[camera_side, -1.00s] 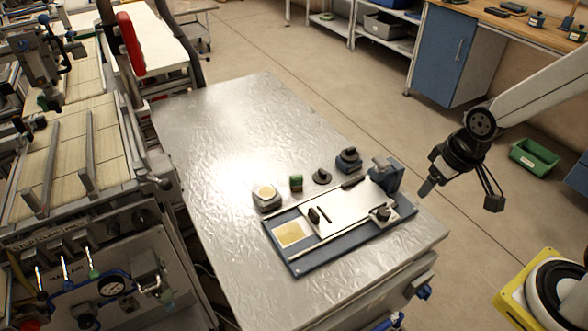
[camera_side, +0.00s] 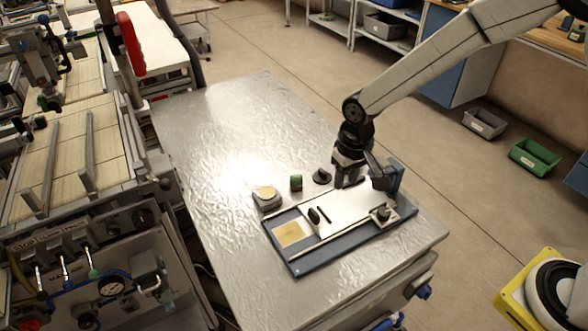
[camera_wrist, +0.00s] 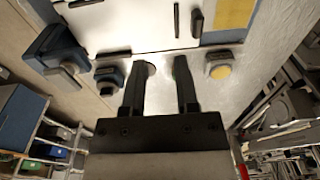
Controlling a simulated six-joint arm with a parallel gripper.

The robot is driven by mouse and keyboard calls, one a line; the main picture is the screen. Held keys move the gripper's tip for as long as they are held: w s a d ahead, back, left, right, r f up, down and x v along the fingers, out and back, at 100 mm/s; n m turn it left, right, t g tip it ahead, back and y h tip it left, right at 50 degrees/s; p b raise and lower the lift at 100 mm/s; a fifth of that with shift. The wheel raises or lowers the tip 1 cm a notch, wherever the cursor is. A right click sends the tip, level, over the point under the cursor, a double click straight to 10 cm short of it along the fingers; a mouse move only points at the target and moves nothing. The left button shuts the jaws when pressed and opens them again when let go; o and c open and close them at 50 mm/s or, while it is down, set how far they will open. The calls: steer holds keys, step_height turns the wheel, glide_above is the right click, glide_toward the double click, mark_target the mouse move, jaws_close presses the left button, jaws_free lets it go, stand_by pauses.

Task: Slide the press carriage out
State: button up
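The press carriage (camera_side: 345,208) is a pale flat plate with an upright dark knob (camera_side: 314,216) and a dark slot. It lies on the blue press base (camera_side: 300,267), and a yellowish pad (camera_side: 291,233) shows at the base's left end. A blue block (camera_side: 395,177) stands at the right end. My gripper (camera_side: 349,186) points down by the plate's far edge, partly hiding it. In the wrist view my gripper (camera_wrist: 160,64) is open with nothing held between its fingers, and the carriage (camera_wrist: 147,28) shows beyond the fingertips.
A reel holder with a cream top (camera_side: 267,197), a small green-and-dark piece (camera_side: 296,182) and a dark round piece (camera_side: 322,176) stand beyond the press. The metal table (camera_side: 215,135) is clear at its far end.

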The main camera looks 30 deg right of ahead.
glide_above(314, 212)
step_height(314, 212, down, 3)
steer(key=shift+f+g, duration=0.2)
steer(key=shift+g, duration=0.2)
steer(key=shift+f, duration=3.9)
jaws_close()
